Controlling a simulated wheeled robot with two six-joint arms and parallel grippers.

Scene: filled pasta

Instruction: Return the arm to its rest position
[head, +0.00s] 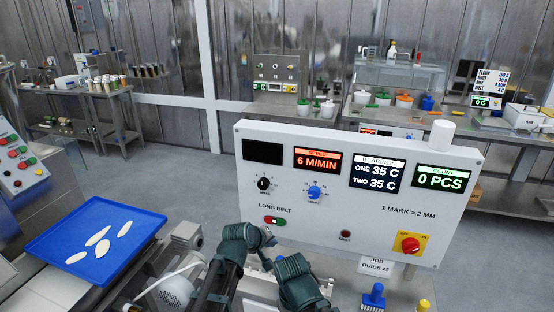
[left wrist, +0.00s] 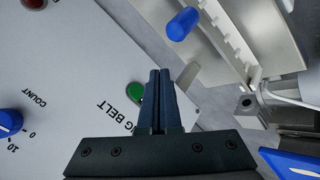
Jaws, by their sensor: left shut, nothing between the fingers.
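My left gripper (head: 268,238) is in front of the lower left part of the white control panel (head: 345,225), just below the LONG BELT switch (head: 273,220). In the left wrist view the two dark fingers of my left gripper (left wrist: 160,73) are closed together and hold nothing. The green button (left wrist: 135,91) of that switch shows beside the fingers. The frames do not show whether the fingertips touch the panel. My right gripper is not seen in either view.
A blue tray (head: 60,226) with several pale flat pieces lies at the left. A red and green button box (head: 22,160) stands beyond it. A blue-handled item (head: 373,297) sits below the panel. Open floor (head: 195,170) lies behind the tray.

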